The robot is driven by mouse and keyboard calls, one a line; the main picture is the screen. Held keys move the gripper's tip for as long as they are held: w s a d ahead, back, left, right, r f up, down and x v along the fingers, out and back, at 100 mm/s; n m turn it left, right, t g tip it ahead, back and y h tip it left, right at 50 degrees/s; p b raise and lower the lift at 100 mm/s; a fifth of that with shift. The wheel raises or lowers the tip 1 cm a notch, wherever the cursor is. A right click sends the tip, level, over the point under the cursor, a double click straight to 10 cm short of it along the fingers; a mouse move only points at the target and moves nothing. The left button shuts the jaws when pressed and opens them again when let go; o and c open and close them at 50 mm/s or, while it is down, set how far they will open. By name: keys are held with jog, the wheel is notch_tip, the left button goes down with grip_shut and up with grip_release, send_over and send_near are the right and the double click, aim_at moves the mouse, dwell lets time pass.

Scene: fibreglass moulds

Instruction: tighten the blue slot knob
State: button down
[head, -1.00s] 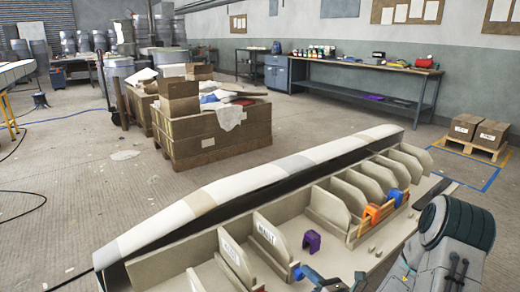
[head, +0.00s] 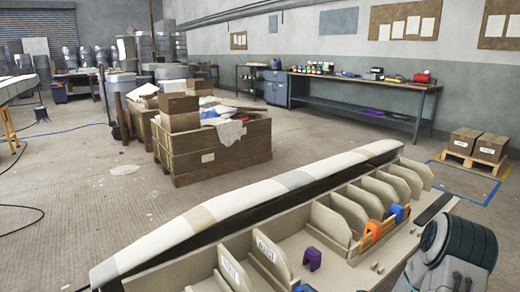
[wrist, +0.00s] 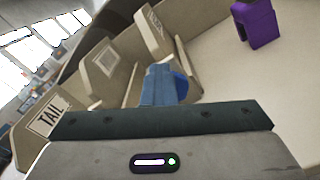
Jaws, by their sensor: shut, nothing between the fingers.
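The blue slot knob (wrist: 183,84) shows in the wrist view as a rounded blue edge just beyond my fingers, which hide part of it. In the head view, only a small bit of blue (head: 303,288) shows at the bottom edge. My gripper (wrist: 160,86) is shut, its blue-grey fingers together and empty. The fingertips are at or right beside the knob; I cannot tell whether they touch it or sit in its slot. The knob is beside the pale upright ribs of the mould (head: 340,226).
A purple clamp-like block (wrist: 257,22) is at the upper right, also visible in the head view (head: 312,258). Orange (head: 374,230) and blue (head: 396,213) blocks stand farther along the mould. A rib carries a TAIL label (wrist: 48,117). Bare pale surface (wrist: 245,75) lies right of the knob.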

jog(key=shift+w+d+f+p, duration=0.15)
jog(key=shift+d+p, duration=0.1)
jog(key=shift+p, duration=0.05)
jog(key=shift+w+d+f+p, duration=0.25)
jog(key=shift+w+d+p, duration=0.05)
jog(key=shift+d+p, duration=0.05)
jog(key=shift+w+d+f, duration=0.15)
jog(key=shift+d+f, duration=0.1)
jog(key=shift+f, duration=0.15)
dwell(0.4)
jog(key=shift+w+d+r+p, duration=0.2)
jog(key=shift+d+r+p, duration=0.1)
jog(key=shift+p, duration=0.2)
jog(key=shift+p+v, duration=0.5)
jog(key=shift+v, duration=2.45)
